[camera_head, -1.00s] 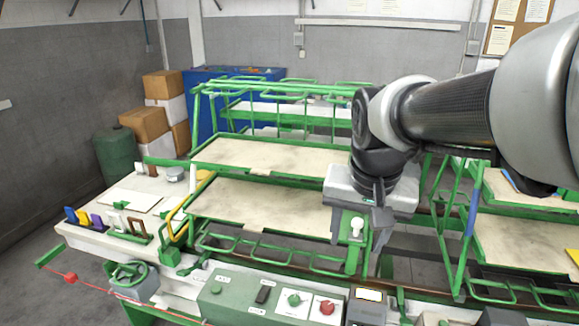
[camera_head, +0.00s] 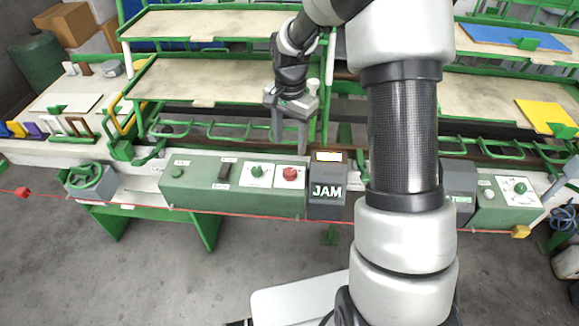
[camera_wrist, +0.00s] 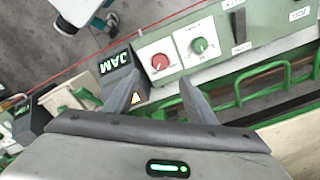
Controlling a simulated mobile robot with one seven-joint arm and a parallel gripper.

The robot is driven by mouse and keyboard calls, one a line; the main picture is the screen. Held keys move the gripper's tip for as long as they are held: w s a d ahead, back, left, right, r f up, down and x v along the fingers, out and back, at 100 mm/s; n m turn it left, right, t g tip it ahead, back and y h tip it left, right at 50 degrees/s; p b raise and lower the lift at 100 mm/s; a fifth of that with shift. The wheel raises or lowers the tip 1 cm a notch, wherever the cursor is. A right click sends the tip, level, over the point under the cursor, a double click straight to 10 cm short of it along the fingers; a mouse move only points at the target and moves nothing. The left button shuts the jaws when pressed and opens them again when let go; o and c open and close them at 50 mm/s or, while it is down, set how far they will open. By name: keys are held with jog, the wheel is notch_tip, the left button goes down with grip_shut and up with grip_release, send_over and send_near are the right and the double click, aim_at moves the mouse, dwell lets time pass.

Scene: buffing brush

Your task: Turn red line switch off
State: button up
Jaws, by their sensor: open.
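A red rotary knob (camera_head: 290,174) sits on a white plate at the right end of the green control box (camera_head: 205,198). It also shows in the wrist view (camera_wrist: 160,62), where its set position is too small to tell. Beside it is a green knob (camera_head: 257,170) on a similar plate, which also shows in the wrist view (camera_wrist: 200,45). My gripper (camera_head: 289,147) is open and empty, close behind and above the red knob, apart from it. In the wrist view my gripper (camera_wrist: 159,80) has the red knob between and just beyond its fingertips.
A dark JAM box (camera_head: 327,188) stands right of the control box. A black switch (camera_head: 223,171) is left of the green knob. A thin red cord (camera_head: 130,207) runs along the front. Green racks with boards (camera_head: 205,80) stand behind.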

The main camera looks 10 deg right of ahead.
aim_at(290, 171)
notch_tip(290, 171, down, 11)
jog(key=shift+f+b, duration=0.1)
jog(key=shift+b, duration=0.3)
jog(key=c, duration=1)
jog(key=shift+c, duration=0.2)
